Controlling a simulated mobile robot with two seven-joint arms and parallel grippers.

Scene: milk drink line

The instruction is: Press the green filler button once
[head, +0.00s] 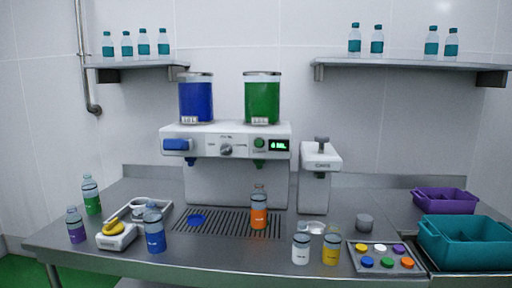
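The white filler machine (232,180) stands at the back middle of the counter. The round green button (260,142) is on the right of its front panel, beside a small dark display with green marks (279,145). A green nozzle (259,163) hangs below it. A clear bottle with an orange band (259,216) stands upright on the drip grate (225,222) under that nozzle. A green container (262,102) and a blue container (196,102) sit on top of the machine. Neither of my grippers shows in the head view.
Banded bottles stand at the front left, such as a blue one (155,240), and front right, such as a yellow one (331,249). A capping press (320,160) stands right of the machine. A tray of coloured caps (353,262) and a teal crate (455,250) are at right.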

